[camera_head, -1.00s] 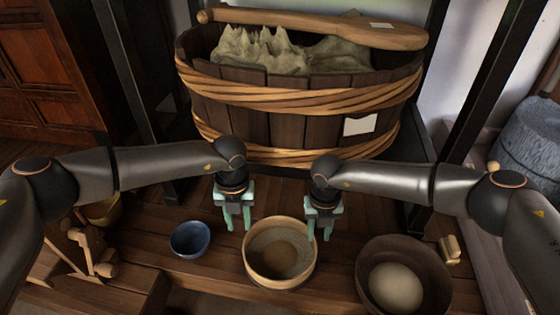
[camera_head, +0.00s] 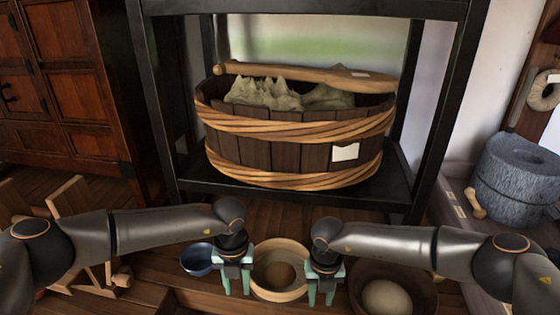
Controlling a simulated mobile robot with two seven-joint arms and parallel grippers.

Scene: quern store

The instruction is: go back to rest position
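My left gripper (camera_head: 235,280) points down between the small blue bowl and the round wooden sieve (camera_head: 290,290). Its two green fingers are apart with nothing seen between them. My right gripper (camera_head: 325,285) points down at the right side of the sieve, between it and the dark bowl. Its green fingers are also apart and look empty. The sieve holds a patch of brownish meal. Both grippers partly cover the sieve's sides, so contact with the rim cannot be told.
A blue bowl (camera_head: 196,260) stands left, a dark bowl (camera_head: 420,292) with pale flour right. A large wooden tub (camera_head: 290,155) sits on a black rack (camera_head: 190,185) behind, a wooden paddle (camera_head: 300,76) across its top. A stone mortar (camera_head: 515,180) stands far right.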

